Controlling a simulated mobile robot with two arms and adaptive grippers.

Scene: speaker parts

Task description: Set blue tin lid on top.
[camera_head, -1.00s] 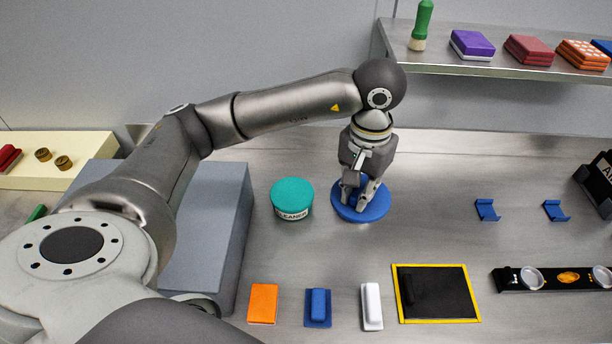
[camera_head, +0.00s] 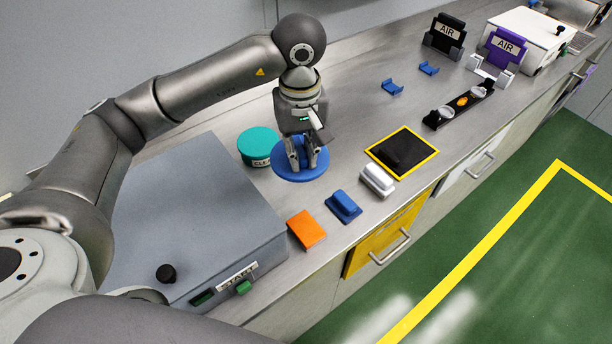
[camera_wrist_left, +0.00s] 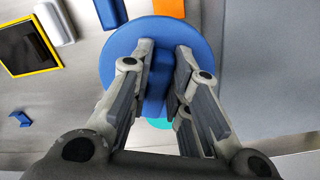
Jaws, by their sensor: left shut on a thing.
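The blue tin lid (camera_head: 300,173) is a round blue disc with a raised grip in its middle. My left gripper (camera_head: 305,163) is above it and shut on that grip. The left wrist view shows the lid (camera_wrist_left: 121,68) between and beyond the two fingers of my left gripper (camera_wrist_left: 163,85). I cannot tell whether the lid touches the counter. A round tin with a teal top (camera_head: 258,142) and a partly hidden label stands just left of the lid. In the left wrist view only a bit of teal (camera_wrist_left: 159,123) shows behind the lid. My right gripper is not in view.
A grey box (camera_head: 190,215) with a black knob and green button fills the left. An orange block (camera_head: 306,229), a blue block (camera_head: 343,206) and a white block (camera_head: 377,180) line the front edge. A yellow-framed black pad (camera_head: 408,145) lies right. Counter behind it is mostly clear.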

